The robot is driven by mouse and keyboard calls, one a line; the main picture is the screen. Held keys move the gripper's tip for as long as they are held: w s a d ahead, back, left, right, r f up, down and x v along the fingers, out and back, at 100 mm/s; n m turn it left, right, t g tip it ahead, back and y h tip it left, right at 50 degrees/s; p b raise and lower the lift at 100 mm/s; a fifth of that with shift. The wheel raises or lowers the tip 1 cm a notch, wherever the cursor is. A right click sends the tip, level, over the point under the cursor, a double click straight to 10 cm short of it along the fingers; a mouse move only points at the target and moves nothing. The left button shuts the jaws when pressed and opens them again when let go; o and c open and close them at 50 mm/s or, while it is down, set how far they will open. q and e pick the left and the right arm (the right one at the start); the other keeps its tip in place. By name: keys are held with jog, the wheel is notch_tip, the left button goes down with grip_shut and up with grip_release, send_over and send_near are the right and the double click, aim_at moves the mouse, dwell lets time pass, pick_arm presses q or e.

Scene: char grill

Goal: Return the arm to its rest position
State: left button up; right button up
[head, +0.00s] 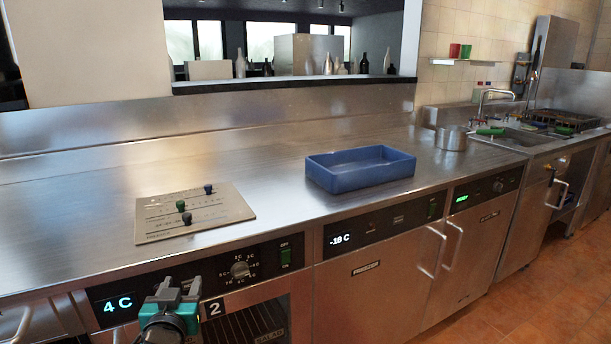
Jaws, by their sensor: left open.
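My left gripper (177,291) shows at the bottom left of the head view, in front of the drawer fronts below the counter edge. Its two dark fingers stand apart with nothing seen between them. The green and black wrist part is just below the fingers. The gripper is near the panel with the "4 C" display (118,304) and the dial (239,269), and whether it touches anything cannot be told. My right gripper is not in view.
A steel counter (270,150) holds a control plate with several knobs (194,213) and an empty blue bin (360,169). A steel pot (451,138) stands near the sink (513,140) at right. Door handles (452,246) stick out from the fridge fronts. Open floor (500,305) lies at the lower right.

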pick_arm(q)
jog(key=s+d+f+m+g+h, duration=0.1)
jog(key=s+d+f+g, duration=0.1)
jog(key=s+f, duration=0.3)
jog(key=s+d+f+m+g+h+p, duration=0.1)
jog(key=s+d+f, duration=0.3)
jog(key=s, duration=0.8)
jog(key=s+d+f+m+g+h+p, duration=0.1)
jog(key=s+d+f+m+g+h, duration=0.1)
jog(key=s+f, duration=0.4)
jog(key=s+d+h, duration=0.1)
jog(key=s, duration=0.2)
jog(key=shift+s+d+f+g, duration=0.15)
jog(key=shift+d+f+g, duration=0.05)
jog(key=shift+d+g, duration=0.1)
jog(key=shift+c, duration=0.8)
jog(key=shift+a, duration=0.2)
